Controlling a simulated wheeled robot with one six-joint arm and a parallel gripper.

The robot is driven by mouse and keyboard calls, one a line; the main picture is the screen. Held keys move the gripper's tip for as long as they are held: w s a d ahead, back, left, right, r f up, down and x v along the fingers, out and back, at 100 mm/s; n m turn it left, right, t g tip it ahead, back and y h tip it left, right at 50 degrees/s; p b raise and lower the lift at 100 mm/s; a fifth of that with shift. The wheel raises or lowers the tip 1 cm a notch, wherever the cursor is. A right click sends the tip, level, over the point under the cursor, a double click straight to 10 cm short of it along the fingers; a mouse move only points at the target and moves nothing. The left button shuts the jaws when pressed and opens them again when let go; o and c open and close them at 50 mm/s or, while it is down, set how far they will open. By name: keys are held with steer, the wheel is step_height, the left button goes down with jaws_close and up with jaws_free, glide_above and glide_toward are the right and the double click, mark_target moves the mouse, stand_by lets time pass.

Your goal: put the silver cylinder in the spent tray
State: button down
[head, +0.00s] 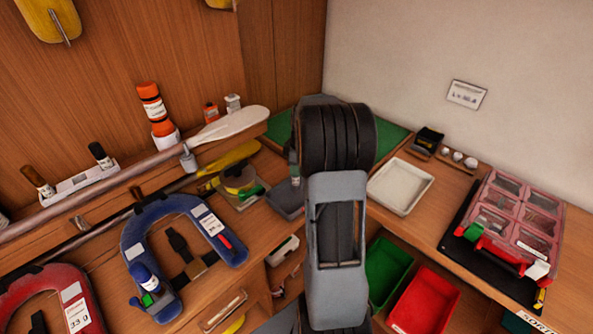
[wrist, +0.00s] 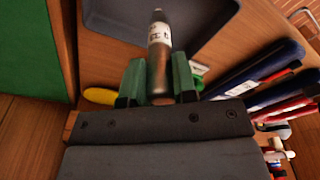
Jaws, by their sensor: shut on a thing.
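The silver cylinder (wrist: 159,50) has a pale printed label and a narrow dark tip. My gripper (wrist: 158,80) is shut on it, with a green finger pad on each side. In the wrist view its tip overlaps a dark grey tray (wrist: 205,22); the height between them is unclear. A dark grey tray (head: 283,204) also shows left of my arm in the head view, partly hidden. A white tray (head: 400,187) lies right of my arm. No readable label tells which is the spent tray. My arm hides most of my gripper in the head view.
A green mat (head: 392,134) lies at the back corner. Green (head: 388,272) and red (head: 425,302) bins sit low at the right. A blue horseshoe-shaped collar (head: 135,258) lies at left, and a red-lidded case (head: 515,215) at far right.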

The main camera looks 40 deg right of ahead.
steer(key=shift+f, duration=0.9)
steer(key=shift+f, duration=0.2)
steer(key=c, duration=0.9)
jaws_free()
steer(key=shift+r, duration=0.15)
step_height(320, 180, up, 11)
steer(key=s, duration=0.1)
steer(key=s+a+r+m+t+h, duration=0.1)
steer(key=s+a+r+m, duration=0.15)
steer(key=a, duration=0.45)
steer(key=s+a+r+m, duration=0.1)
steer(key=s+a+m, duration=0.15)
steer(key=a, duration=0.35)
steer(key=s+a+f+m+t, duration=0.2)
steer(key=s+a+f+m, duration=0.2)
steer(key=s+a, duration=0.5)
steer(key=shift+s+a+b, duration=0.3)
steer(key=shift+a+b, duration=0.05)
